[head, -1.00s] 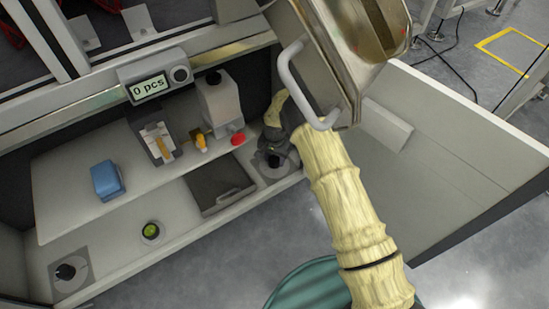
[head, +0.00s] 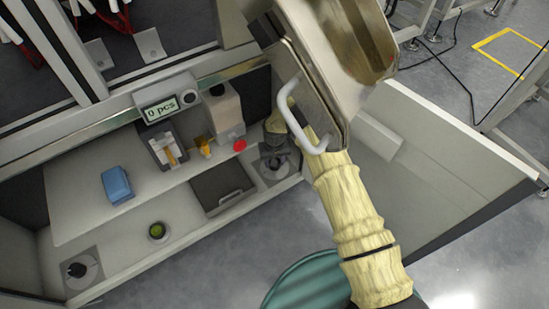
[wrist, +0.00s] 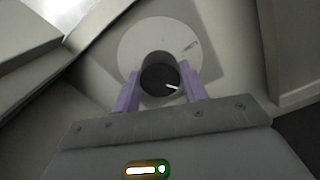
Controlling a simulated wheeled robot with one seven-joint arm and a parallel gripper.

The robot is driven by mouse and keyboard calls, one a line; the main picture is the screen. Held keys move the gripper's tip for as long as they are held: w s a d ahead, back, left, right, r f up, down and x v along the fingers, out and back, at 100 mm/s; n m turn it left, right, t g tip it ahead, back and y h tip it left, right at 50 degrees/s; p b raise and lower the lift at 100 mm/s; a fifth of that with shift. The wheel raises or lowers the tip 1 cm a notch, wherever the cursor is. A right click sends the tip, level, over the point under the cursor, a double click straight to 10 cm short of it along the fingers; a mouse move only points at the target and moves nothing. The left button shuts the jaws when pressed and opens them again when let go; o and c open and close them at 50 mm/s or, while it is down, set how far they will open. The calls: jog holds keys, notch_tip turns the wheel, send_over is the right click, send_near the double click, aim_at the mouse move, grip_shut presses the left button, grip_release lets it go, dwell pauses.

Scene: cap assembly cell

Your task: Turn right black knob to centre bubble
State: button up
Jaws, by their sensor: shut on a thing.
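The right black knob (wrist: 158,76) stands on a round pale dial in the wrist view, with a white line on its top. My gripper (wrist: 159,88) is shut on it, one purple finger on each side. In the head view the knob's place is at the right end of the bench front, largely hidden by my gripper (head: 274,160). The round green bubble level (head: 157,231) sits at the front middle of the bench. Its bubble is too small to place. The left black knob (head: 77,270) is at the front left.
A blue block (head: 117,185) lies on the bench. A dark tray with a handle (head: 222,188) lies left of my gripper. A red button (head: 239,146), a pale box-shaped unit (head: 226,112) and a counter reading "0 pcs" (head: 161,109) are behind. A side panel (head: 450,165) stands at the right.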

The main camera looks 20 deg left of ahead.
jog(key=shift+a+n+p, duration=0.1)
jog(key=shift+n+p, duration=0.35)
jog(key=shift+n, duration=1.25)
jog(key=o, duration=1)
jog(key=shift+r, duration=0.1)
notch_tip(320, 180, up, 7)
jog(key=p, duration=0.4)
jog(key=shift+r, duration=0.2)
jog(key=shift+f, duration=0.1)
